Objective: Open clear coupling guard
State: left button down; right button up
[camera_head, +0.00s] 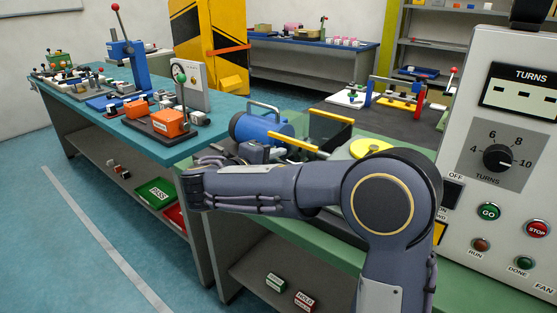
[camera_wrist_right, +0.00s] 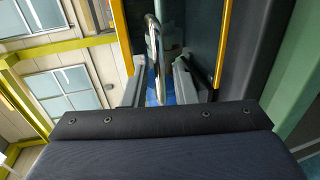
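The clear coupling guard (camera_head: 300,128) is a see-through cover with yellow edge bars, on the bench beside a blue motor body (camera_head: 258,127). A silver bar handle (camera_head: 265,106) arches above the blue body. My right gripper (camera_head: 258,151) is low in front of the motor, partly hidden by my forearm. In the right wrist view its two fingers (camera_wrist_right: 160,85) are apart. A silver handle (camera_wrist_right: 153,50) shows between them with gaps at its sides, and yellow bars run on both sides. I cannot tell whether a finger touches it. My left gripper is out of view.
A grey control panel (camera_head: 500,140) with a knob and buttons stands close on the right. A yellow disc (camera_head: 370,147) sits behind my arm. A teal table (camera_head: 70,98) with orange blocks (camera_head: 170,123) and levers is on the left. The floor (camera_head: 75,240) at front left is clear.

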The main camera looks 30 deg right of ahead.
jog(key=shift+x, duration=0.95)
grip_shut()
